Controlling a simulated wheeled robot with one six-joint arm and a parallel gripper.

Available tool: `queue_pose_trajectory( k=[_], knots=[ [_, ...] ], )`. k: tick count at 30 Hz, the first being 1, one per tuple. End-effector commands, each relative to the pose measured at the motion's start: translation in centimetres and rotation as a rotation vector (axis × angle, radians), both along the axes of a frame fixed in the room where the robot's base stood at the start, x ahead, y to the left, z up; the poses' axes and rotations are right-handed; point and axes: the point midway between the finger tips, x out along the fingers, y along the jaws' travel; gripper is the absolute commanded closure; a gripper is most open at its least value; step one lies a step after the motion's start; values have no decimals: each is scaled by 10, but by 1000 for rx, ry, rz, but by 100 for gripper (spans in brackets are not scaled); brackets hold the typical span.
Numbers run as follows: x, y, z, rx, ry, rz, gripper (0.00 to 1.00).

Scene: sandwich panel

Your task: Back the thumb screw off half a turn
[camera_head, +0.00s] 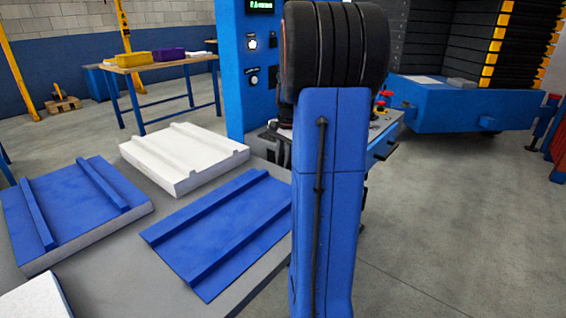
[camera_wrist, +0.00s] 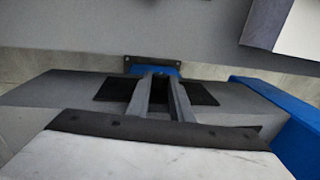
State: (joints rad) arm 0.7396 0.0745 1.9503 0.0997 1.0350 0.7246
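No thumb screw can be made out clearly in either view. In the wrist view, the two grey fingers of my gripper (camera_wrist: 160,77) reach forward over a grey surface with a dark patch (camera_wrist: 202,91). Their tips are close together at a small blue fixture (camera_wrist: 137,69) with a dark bolted plate behind it. A small dark spot shows between the tips; I cannot tell whether it is the screw or whether the fingers touch it. In the head view my own arm hides the gripper and the spot where it works.
In the head view, a blue cabinet (camera_head: 236,70) stands behind my arm, beside a console with a red button (camera_head: 381,105). Blue and white ribbed panels (camera_head: 190,150) lie on a grey table at left. A blue-based rack (camera_head: 450,105) stands at right. Open floor lies at front right.

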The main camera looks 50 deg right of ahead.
Motion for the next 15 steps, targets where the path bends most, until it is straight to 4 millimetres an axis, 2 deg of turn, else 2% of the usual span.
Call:
queue_pose_trajectory(
  k=[8, 15],
  knots=[
    [1, 1, 0, 0, 26, 2, 100],
    [7, 1, -1, -13, 198, 4, 100]
  ],
)
